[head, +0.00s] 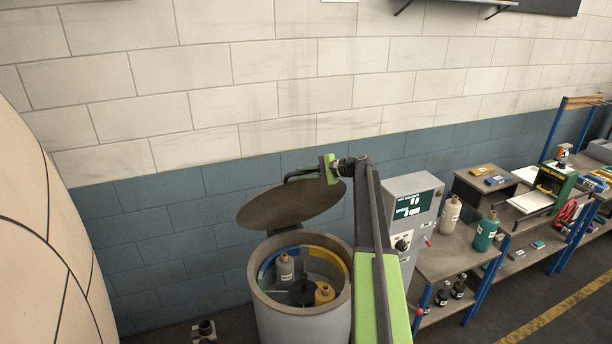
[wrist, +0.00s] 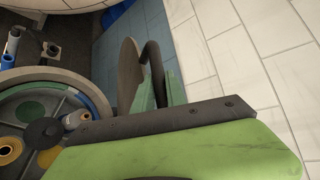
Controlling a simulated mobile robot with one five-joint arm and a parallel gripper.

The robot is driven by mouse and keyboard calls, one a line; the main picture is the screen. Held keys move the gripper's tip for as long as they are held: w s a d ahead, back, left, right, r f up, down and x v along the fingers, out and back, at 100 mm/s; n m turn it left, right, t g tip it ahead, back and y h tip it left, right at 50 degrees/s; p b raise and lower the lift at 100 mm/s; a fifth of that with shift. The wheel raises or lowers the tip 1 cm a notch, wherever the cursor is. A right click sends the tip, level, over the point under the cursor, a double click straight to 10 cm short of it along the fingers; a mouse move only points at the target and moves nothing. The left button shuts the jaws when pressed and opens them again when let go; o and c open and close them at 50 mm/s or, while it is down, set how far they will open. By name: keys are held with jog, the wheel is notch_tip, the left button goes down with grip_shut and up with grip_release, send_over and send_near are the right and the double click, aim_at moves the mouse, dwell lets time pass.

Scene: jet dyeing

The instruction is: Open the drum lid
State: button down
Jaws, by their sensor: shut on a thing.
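The drum (head: 302,318) is a grey cylinder standing in front of the wall. Its round brown lid (head: 285,208) is raised and tilted above the drum's far side, so the inside shows. Inside are a grey bottle (head: 284,268), a yellow bottle (head: 324,292) and a dark hub. My gripper (head: 312,176) is at the lid's upper right edge, shut on the dark lid handle (head: 297,177). In the wrist view the lid (wrist: 128,75) is edge-on and the curved handle (wrist: 155,72) runs between the jaws. The drum's open top (wrist: 40,85) also shows there.
A grey control box (head: 412,205) stands right of the drum. Beside it a workbench (head: 455,257) carries a white bottle (head: 450,214) and a green bottle (head: 486,232). A large cream rounded body (head: 45,230) fills the left side. The tiled wall is close behind the lid.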

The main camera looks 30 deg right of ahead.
jog(key=shift+a, duration=0.25)
jog(key=c, duration=1.4)
grip_release()
jog(key=shift+a, duration=0.15)
jog(key=shift+o, duration=0.2)
jog(key=shift+d, duration=0.2)
